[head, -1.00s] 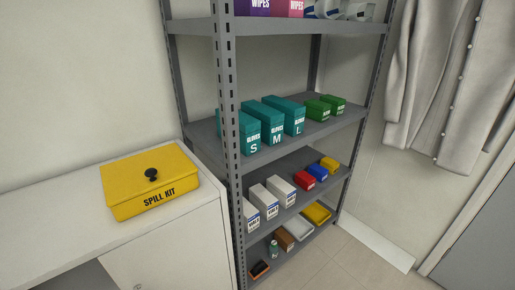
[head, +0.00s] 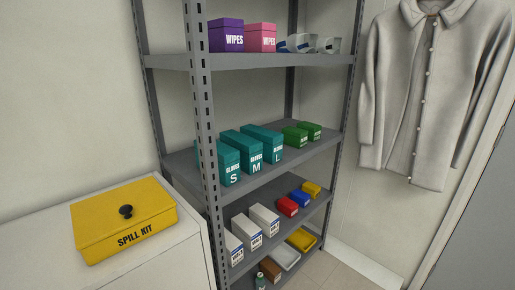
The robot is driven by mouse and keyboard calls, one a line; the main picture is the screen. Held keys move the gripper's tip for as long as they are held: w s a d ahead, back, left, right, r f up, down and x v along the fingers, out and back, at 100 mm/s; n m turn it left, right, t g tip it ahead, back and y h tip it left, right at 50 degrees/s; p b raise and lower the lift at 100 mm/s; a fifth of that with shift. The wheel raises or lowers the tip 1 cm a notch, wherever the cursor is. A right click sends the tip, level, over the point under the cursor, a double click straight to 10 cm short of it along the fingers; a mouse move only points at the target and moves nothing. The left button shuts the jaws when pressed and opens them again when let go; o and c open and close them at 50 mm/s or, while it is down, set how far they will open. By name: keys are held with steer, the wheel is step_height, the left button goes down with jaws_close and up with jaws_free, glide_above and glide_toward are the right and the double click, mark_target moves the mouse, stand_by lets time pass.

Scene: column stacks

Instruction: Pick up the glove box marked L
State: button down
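The teal glove box marked L (head: 268,143) stands on the middle shelf of a grey rack. It is the rightmost of three teal glove boxes in a row. The box marked M (head: 248,152) is close on its left, and the box marked S (head: 229,164) is left of that, partly behind the rack's front post. The letters face the front of the shelf. My gripper is not in view.
Two green boxes (head: 302,134) sit right of the L box. The grey front post (head: 205,130) stands at the left. Wipes boxes (head: 226,36) are on the shelf above. A yellow spill kit (head: 124,219) lies on the white counter. A coat (head: 420,95) hangs at right.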

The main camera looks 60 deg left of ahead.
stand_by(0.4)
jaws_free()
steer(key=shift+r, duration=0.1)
